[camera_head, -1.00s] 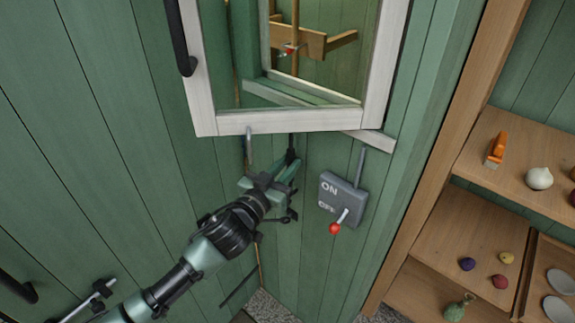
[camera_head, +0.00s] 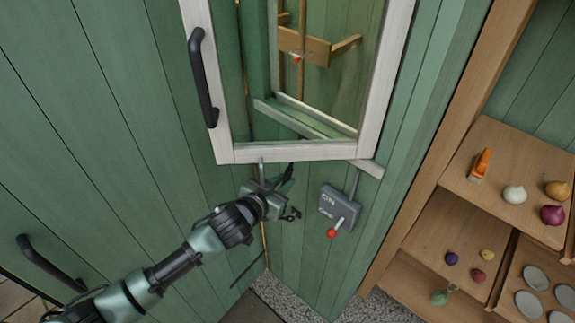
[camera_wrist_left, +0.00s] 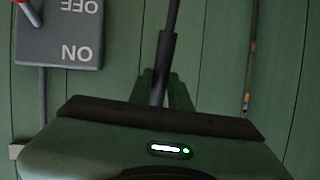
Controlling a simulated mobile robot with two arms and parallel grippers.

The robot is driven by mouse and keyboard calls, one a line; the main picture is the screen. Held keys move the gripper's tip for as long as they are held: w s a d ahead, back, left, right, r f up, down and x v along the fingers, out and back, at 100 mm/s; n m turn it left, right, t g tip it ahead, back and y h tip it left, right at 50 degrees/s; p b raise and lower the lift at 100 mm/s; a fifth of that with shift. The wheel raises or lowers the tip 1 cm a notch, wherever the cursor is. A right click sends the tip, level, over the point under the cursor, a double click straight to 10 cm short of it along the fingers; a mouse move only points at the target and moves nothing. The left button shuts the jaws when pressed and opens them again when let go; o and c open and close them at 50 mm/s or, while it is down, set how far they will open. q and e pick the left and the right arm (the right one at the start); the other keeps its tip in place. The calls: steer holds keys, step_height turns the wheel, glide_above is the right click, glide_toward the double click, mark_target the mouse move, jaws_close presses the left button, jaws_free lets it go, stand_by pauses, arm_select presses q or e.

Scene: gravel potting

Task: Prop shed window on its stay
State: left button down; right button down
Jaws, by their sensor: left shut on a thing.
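The shed window (camera_head: 290,151) has a white frame and stands swung out from the green wall in the head view. A short grey pin (camera_head: 261,167) hangs below its bottom rail. The stay, a dark thin rod (camera_head: 289,173), shows just below the rail. In the left wrist view the rod (camera_wrist_left: 166,60) runs down between the fingers, with a thicker sleeve on it. My left gripper (camera_head: 276,188) is shut on the rod, just below the window. I cannot tell whether the rod touches the pin. My right gripper is out of view.
A grey switch box (camera_head: 339,205) with a red-tipped lever is on the wall right of my gripper. Wooden shelves (camera_head: 462,218) with bulbs and small items stand at the right.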

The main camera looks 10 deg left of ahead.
arm_select(q)
steer(key=shift+s+a+r+g+p, duration=0.2)
steer(key=shift+s+r+g+p, duration=0.15)
steer(key=shift+r+p, duration=0.2)
steer(key=shift+s+a+r+g+y, duration=0.3)
steer(key=shift+s+a+g+y, duration=0.15)
steer(key=shift+g+y, duration=0.3)
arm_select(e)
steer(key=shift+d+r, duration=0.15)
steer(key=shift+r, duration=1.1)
arm_select(q)
steer(key=shift+s, duration=0.1)
